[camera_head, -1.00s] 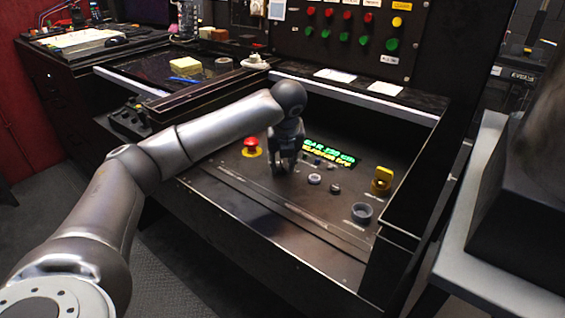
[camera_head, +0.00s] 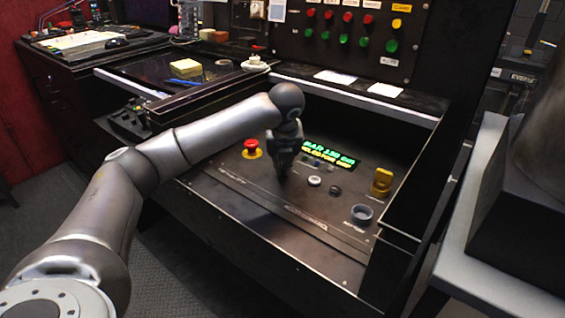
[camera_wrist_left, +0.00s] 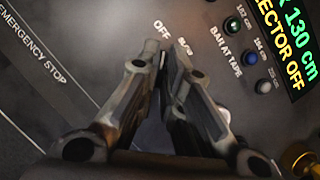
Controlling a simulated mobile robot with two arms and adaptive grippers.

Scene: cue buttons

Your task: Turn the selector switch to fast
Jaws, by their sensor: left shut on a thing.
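My left gripper (camera_head: 284,172) points down at the dark sloping control panel (camera_head: 235,195). It also shows in the left wrist view (camera_wrist_left: 167,70), with its fingers drawn together over the panel by the printed words OFF and SLOW. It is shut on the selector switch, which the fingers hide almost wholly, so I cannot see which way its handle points. The lit display (camera_head: 330,158) to the right of the gripper reads SELECTOR OFF on its lower line, also seen in the wrist view (camera_wrist_left: 290,45). My right gripper is not in view.
A red emergency stop (camera_head: 251,148) on a yellow base stands left of the gripper. Small indicators (camera_wrist_left: 247,56) sit beside the display.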

